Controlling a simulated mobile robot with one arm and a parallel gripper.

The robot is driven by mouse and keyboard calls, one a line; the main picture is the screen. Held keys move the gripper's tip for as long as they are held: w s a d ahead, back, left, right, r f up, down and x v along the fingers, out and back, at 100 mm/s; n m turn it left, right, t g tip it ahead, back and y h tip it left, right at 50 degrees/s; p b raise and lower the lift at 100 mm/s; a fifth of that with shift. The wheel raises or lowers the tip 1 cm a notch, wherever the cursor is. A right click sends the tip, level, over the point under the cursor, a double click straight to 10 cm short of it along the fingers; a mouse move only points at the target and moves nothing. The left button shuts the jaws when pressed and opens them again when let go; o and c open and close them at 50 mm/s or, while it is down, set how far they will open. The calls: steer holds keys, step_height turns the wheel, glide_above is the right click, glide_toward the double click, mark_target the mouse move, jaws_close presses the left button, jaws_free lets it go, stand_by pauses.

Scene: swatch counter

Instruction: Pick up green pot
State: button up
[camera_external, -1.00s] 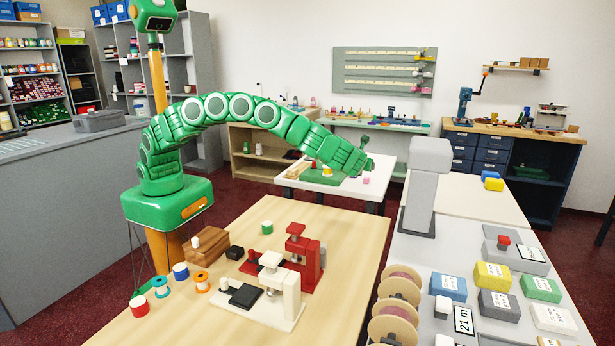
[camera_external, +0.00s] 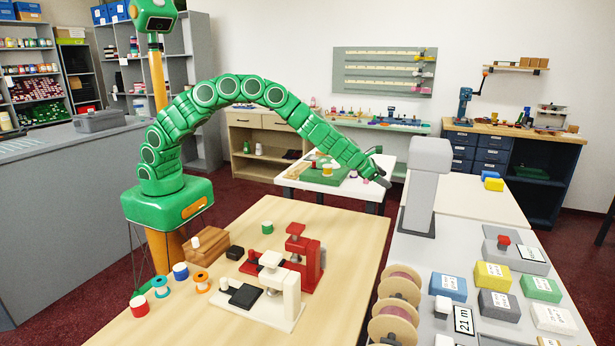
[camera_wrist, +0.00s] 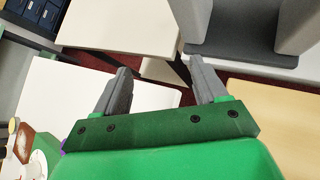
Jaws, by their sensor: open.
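A small green pot-like cylinder with a pale top (camera_external: 267,227) stands on the light wooden table (camera_external: 340,230), behind the red press, in the external view. It is the thing that best matches the green pot, though it is small here. My gripper (camera_external: 382,178) is far to its right and higher in the picture, by the right edge of the white table. In the wrist view my gripper (camera_wrist: 160,75) is open with nothing between the fingers. The green cylinder does not show in the wrist view.
A red press (camera_external: 303,250) and a cream press (camera_external: 275,285) stand close to the green cylinder. A brown wooden block (camera_external: 205,246) and several spools are to its left. A grey column (camera_external: 425,185) stands near my gripper. The wooden table's right part is clear.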

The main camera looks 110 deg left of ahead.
steer(key=s+d+f+m+g+h, duration=0.1)
steer(key=s+d+f+m+h, duration=0.1)
steer(key=s+d+m+h, duration=1.05)
steer(key=s+d+r+m+g+h, duration=0.2)
steer(key=s+d, duration=0.2)
steer(key=s, duration=0.4)
steer(key=s+d+r+m+g+h, duration=0.2)
steer(key=s+d+m+h, duration=0.15)
steer(key=s, duration=0.35)
steer(key=s+d+r+m+g+h, duration=0.15)
steer(key=s+d, duration=0.25)
steer(key=s, duration=0.4)
glide_toward(267, 228)
steer(key=shift+s+a+r, duration=0.3)
steer(key=shift+s+a, duration=0.05)
steer(key=shift+a, duration=0.2)
steer(key=shift+f, duration=0.55)
steer(key=shift+x, duration=3.9)
steer(key=shift+f, duration=0.1)
steer(key=c, duration=1.2)
